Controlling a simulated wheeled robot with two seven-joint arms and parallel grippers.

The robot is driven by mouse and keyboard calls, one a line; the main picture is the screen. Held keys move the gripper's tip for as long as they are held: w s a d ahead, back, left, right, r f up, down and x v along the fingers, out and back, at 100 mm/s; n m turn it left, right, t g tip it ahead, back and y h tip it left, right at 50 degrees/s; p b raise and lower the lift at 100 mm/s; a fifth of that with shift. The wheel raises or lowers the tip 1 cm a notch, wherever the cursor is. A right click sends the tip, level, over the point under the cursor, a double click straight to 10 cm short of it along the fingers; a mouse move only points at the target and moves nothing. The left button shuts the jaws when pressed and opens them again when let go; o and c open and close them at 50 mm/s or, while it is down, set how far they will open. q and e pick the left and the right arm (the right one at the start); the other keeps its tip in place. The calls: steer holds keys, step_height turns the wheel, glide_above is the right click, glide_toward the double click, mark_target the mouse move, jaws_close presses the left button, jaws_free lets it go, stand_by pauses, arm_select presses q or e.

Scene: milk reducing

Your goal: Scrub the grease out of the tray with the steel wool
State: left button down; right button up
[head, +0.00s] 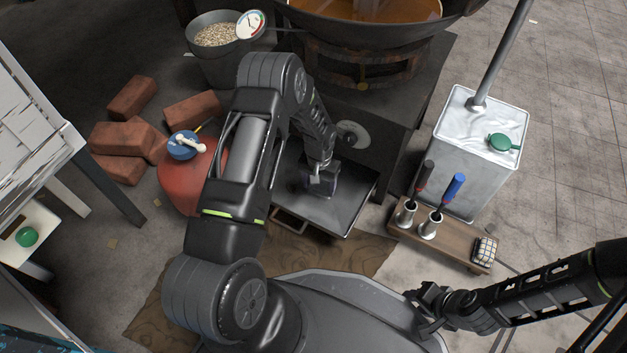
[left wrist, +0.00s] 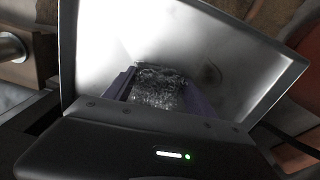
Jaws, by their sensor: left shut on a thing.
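The dark metal tray (head: 345,205) sits in front of the stove, and its rim shows on its right and front sides. In the left wrist view the tray (left wrist: 110,35) fills the upper middle, with a dark smudge on its pale floor right of the gripper. My left gripper (head: 322,182) is down inside the tray, shut on the steel wool (left wrist: 157,88), a grey tangled pad between the two fingers. I cannot tell whether the pad touches the tray floor. My right gripper (head: 428,308) is low at the right front, and its fingers are too small and dark to read.
A large wok of brown liquid (head: 375,10) stands on the stove behind. A red gas cylinder (head: 180,185) and bricks (head: 130,98) are at left. A wooden stand (head: 455,247) with metal cups and a checked pad (head: 485,250), and a metal canister (head: 465,150), are at right.

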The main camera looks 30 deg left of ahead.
arm_select(q)
steer(key=shift+d, duration=0.55)
steer(key=shift+a, duration=0.1)
steer(key=shift+a+f+b, duration=0.1)
steer(key=shift+a+b, duration=0.4)
steer(key=shift+a, duration=1.4)
steer(key=shift+s, duration=0.1)
steer(key=shift+a, duration=0.8)
steer(key=shift+a+b, duration=0.4)
steer(key=shift+a, duration=0.7)
steer(key=shift+d, duration=0.2)
steer(key=shift+d, duration=1.8)
